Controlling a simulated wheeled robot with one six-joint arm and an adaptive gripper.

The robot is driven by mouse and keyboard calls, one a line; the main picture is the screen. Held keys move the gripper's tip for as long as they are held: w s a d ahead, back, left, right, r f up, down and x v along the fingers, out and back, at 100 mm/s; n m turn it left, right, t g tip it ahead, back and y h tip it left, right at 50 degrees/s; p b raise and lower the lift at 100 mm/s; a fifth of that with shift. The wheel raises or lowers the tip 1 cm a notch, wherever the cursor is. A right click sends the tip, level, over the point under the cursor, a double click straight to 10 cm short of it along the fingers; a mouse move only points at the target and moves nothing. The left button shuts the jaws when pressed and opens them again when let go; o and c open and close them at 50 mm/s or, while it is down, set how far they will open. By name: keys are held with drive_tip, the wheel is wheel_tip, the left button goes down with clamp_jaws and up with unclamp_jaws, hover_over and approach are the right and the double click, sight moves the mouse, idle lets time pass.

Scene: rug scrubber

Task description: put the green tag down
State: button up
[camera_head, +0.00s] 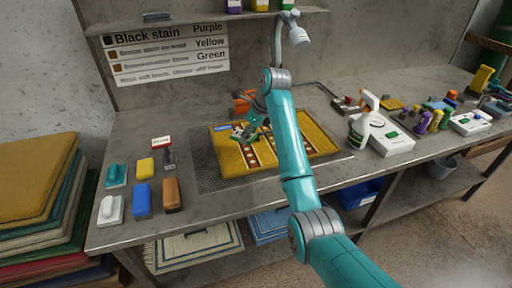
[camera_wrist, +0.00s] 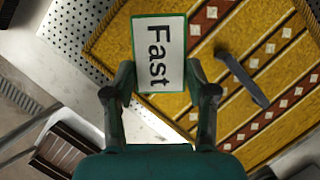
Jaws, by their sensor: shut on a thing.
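The green tag (camera_wrist: 158,52) is a white card with a green border and the word "Fast". In the wrist view it sits upright between the fingertips of my gripper (camera_wrist: 162,88), which is shut on its lower part. In the head view my gripper (camera_head: 251,132) is above the left part of the yellow patterned rug (camera_head: 232,163). The tag (camera_head: 238,132) is small there and partly hidden by the gripper. The rug also fills the right of the wrist view (camera_wrist: 115,42). I cannot tell the tag's exact height above it.
The rug lies on a perforated metal plate (camera_head: 211,181) in the bench. Several brushes, including a blue one (camera_head: 142,199), stand at the left near a red-and-white tag (camera_head: 161,142). A spray bottle (camera_head: 361,125) and a white box (camera_head: 391,142) stand right. A grey spout (camera_head: 298,38) hangs behind my arm.

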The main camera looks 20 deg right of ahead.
sight(246, 155)
drive_tip(key=f, duration=0.3)
drive_tip(key=shift+d, duration=0.25)
drive_tip(key=shift+a+f, duration=0.15)
drive_tip(key=shift+f, duration=2)
drive_tip(key=o, duration=0.9)
drive_tip(key=shift+f, duration=0.1)
drive_tip(key=v, duration=1.2)
drive_tip(key=shift+a, duration=0.1)
